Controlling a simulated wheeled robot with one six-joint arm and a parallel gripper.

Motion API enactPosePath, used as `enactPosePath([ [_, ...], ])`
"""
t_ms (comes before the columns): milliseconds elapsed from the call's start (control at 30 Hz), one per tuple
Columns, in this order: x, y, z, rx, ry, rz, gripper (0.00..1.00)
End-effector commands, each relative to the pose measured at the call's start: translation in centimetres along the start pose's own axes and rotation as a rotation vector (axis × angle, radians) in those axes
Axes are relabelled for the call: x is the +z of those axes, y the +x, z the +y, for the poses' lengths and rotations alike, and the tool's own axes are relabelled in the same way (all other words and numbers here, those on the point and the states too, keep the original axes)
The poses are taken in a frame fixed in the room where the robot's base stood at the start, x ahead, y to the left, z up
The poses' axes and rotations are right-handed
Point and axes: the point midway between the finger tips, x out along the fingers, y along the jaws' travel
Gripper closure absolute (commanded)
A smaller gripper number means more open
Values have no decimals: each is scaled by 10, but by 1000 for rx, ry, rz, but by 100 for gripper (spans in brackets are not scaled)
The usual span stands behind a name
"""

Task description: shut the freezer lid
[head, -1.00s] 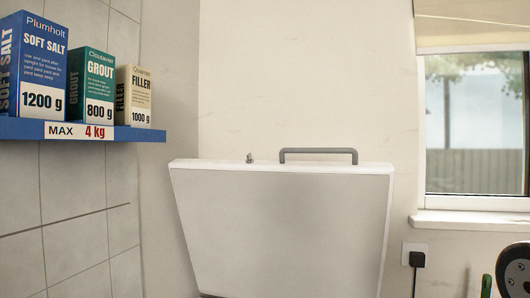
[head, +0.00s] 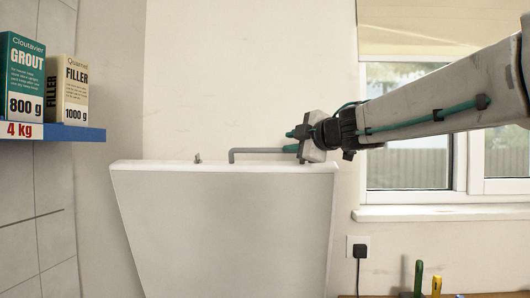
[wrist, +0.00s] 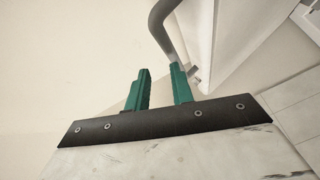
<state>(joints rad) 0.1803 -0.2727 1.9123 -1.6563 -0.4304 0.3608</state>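The white freezer lid (head: 225,225) stands open, raised upright against the wall, in the head view. A grey bar handle (head: 255,150) runs along its top edge, with a small metal catch (head: 197,158) to its left. My gripper (head: 290,141) is at the right end of the handle, its teal fingers pointing left. In the wrist view my gripper (wrist: 160,69) is open, with a gap between the fingers. The handle (wrist: 163,30) curves past the right finger there, outside the gap. Whether they touch is unclear. The freezer body is hidden below the head view.
A blue shelf (head: 75,132) with a grout box (head: 22,80) and a filler box (head: 68,95) is at the left. The window sill (head: 430,213) and a plug socket (head: 358,247) are at the right. Several tools stand at bottom right.

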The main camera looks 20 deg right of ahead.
Motion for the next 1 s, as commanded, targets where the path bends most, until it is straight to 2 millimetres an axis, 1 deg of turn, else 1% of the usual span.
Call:
enactPosePath([
  [33, -3, 6, -2, -40, -44, 40, 77],
  [100, -8, 10, -7, -89, -89, 85, 77],
  [267, -12, 18, -14, -144, -134, 128, 77],
  [367, -15, 30, -17, -149, -136, 132, 77],
  [600, -19, 68, -23, -147, -134, 130, 77],
  [700, -21, 80, -25, -147, -135, 130, 77],
  [833, -22, 88, -25, -144, -135, 128, 77],
  [1000, -22, 90, -25, -144, -135, 128, 77],
])
